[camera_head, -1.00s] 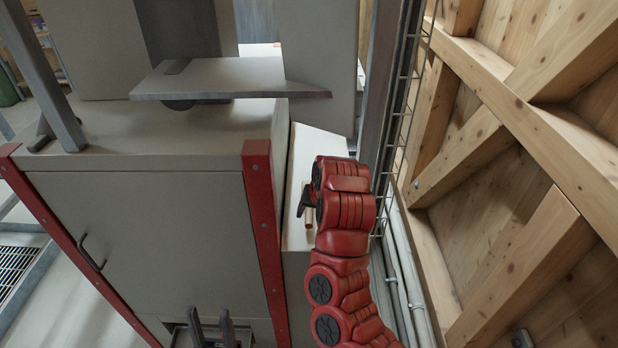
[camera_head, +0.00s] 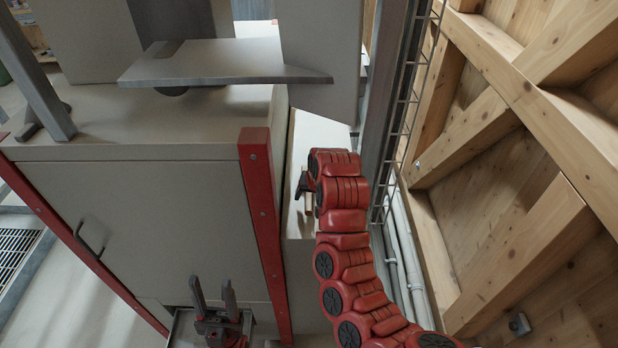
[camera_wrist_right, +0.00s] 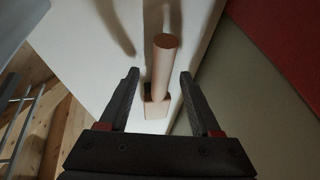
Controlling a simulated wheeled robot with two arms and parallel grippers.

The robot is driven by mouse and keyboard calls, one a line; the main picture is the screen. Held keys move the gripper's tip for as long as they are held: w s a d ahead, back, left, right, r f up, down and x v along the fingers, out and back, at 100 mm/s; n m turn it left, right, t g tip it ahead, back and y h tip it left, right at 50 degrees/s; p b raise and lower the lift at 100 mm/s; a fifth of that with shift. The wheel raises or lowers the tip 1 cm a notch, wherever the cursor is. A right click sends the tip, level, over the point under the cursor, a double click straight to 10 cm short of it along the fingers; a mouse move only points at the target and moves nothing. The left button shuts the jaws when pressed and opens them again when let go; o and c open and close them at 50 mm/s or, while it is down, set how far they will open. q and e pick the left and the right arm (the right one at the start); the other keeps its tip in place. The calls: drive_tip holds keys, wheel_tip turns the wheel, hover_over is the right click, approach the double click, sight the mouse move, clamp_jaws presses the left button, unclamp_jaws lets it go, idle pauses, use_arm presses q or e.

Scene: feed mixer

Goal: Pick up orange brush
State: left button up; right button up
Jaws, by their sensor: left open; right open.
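The brush (camera_wrist_right: 166,62) shows in the right wrist view as a peach-orange round handle with a wider block (camera_wrist_right: 157,108) at its lower end. It stands out against a pale surface. My right gripper (camera_wrist_right: 159,75) is open, with one finger on each side of the brush in this view; I cannot tell whether they touch it. In the head view my right gripper (camera_head: 302,186) is mostly hidden by its red arm, and a small tan part of the brush (camera_head: 308,203) shows beside it. My left gripper (camera_head: 211,283) is open and empty, low in front of the cabinet.
A grey cabinet (camera_head: 150,230) with red corner posts (camera_head: 262,215) stands left of my right arm. A metal plate (camera_head: 225,62) juts out above it. A wire ladder (camera_head: 405,120) and a wooden wall (camera_head: 520,150) are close on the right.

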drive_tip(key=shift+x, duration=0.8)
clamp_jaws()
